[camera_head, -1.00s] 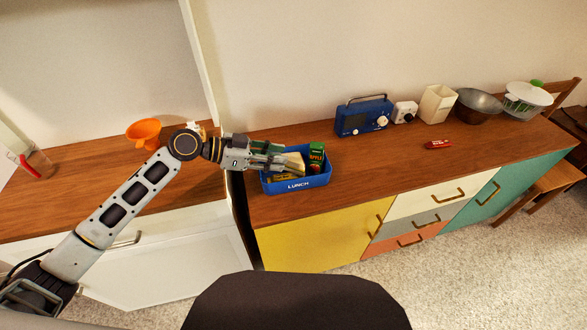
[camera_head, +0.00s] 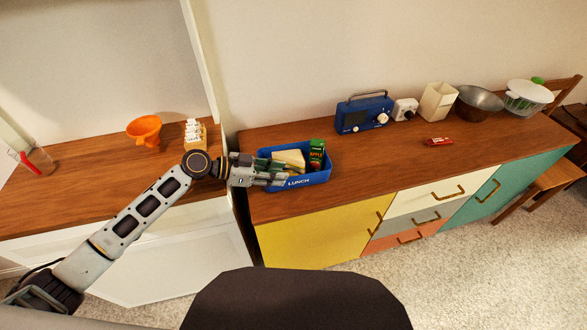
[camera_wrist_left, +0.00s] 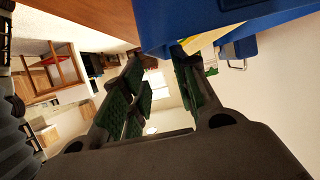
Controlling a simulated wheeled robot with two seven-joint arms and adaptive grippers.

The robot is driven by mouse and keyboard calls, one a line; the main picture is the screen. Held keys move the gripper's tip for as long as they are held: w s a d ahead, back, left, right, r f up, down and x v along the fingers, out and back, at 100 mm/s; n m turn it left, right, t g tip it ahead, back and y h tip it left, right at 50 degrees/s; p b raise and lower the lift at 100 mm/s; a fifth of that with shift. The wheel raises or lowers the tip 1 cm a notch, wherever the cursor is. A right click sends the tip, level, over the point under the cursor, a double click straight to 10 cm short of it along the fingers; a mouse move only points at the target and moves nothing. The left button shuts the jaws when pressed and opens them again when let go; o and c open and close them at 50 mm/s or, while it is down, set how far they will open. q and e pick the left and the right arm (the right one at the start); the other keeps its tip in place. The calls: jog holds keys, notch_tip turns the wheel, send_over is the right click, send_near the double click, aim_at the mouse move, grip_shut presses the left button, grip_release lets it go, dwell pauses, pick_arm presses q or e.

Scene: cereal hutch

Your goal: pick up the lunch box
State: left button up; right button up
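The blue lunch box (camera_head: 318,179), an open-topped tray marked LUNCH, stands on the wooden counter. It holds a sandwich (camera_head: 291,158) and a green apple juice carton (camera_head: 317,151). My left gripper (camera_head: 272,174) is at the box's left end, its fingers apart and overlapping the front left corner. In the left wrist view, the box's blue wall (camera_wrist_left: 190,22) fills the top, and the open fingers (camera_wrist_left: 160,85) point up toward it. Contact between fingers and wall is unclear. My right gripper is not in view.
A blue radio (camera_head: 362,115), white container (camera_head: 438,101), metal bowl (camera_head: 478,103) and strainer bowl (camera_head: 525,96) line the back of the counter. A red packet (camera_head: 438,141) lies in front.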

aim_at(299, 176)
pick_arm(q)
jog(key=shift+w+d+f, duration=0.15)
jog(key=shift+d+f, duration=0.1)
jog(key=shift+d, duration=0.2)
jog(key=shift+d+f, duration=0.1)
jog(key=shift+d, duration=0.05)
jog(key=shift+w+d+f, duration=0.1)
jog(key=shift+w+d, duration=0.05)
jog(key=shift+d, duration=0.25)
jog(key=x, duration=0.3)
jog(key=shift+w+d+f+p, duration=0.15)
jog(key=shift+d+p, duration=0.1)
jog(key=shift+p, duration=0.15)
jog(key=shift+w+d+f, duration=0.1)
jog(key=shift+d+f, duration=0.15)
jog(key=shift+d, duration=0.35)
jog(key=shift+d+f, duration=0.1)
jog(key=shift+c, duration=0.2)
grip_shut()
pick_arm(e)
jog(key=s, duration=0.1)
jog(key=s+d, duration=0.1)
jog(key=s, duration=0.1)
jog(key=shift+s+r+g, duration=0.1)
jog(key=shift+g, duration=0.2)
